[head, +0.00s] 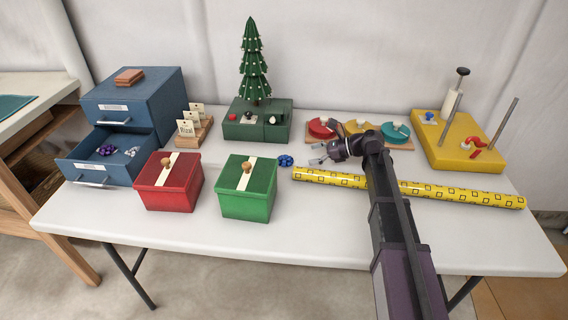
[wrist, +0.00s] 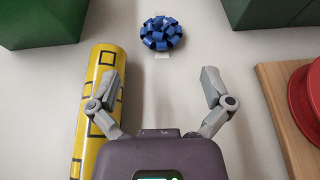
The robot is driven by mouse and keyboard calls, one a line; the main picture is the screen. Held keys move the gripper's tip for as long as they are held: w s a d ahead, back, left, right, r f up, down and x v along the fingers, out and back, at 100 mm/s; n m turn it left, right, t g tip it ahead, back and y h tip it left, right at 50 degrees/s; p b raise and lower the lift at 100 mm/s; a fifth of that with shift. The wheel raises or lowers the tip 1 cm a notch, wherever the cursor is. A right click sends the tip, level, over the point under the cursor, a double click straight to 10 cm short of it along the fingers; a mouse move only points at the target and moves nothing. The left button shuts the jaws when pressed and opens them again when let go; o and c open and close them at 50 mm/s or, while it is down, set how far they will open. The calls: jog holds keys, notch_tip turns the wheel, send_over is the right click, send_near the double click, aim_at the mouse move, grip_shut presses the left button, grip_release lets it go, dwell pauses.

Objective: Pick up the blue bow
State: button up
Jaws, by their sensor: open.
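The blue bow (head: 285,160) lies on the white table, just right of the green box's back corner and near the left end of the yellow roll. In the wrist view the bow (wrist: 162,33) is a round cluster of shiny loops on a small pale strip. My gripper (head: 318,154) is just right of the bow in the head view, with its fingers pointing left towards it. In the wrist view my gripper (wrist: 160,85) has its two fingers spread wide and empty. The bow is beyond the fingertips, roughly centred between them, with a gap.
The yellow patterned roll (head: 450,194) lies close beside my gripper; it also shows in the wrist view (wrist: 97,110). The green box (head: 246,190) and red box (head: 168,185) stand left. The tree's green base (head: 240,130) stands behind. A wooden board (wrist: 285,115) with coloured pieces is nearby.

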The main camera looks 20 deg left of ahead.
aim_at(292, 159)
jog(key=shift+b+x, duration=0.4)
jog(key=shift+x, duration=1.25)
jog(key=shift+f+b+x, duration=0.2)
jog(key=shift+b+x, duration=0.7)
jog(key=shift+x, duration=0.85)
jog(key=shift+s+a+f, duration=0.1)
jog(key=shift+a+f, duration=0.1)
jog(key=shift+a, duration=0.5)
jog(key=c, duration=0.6)
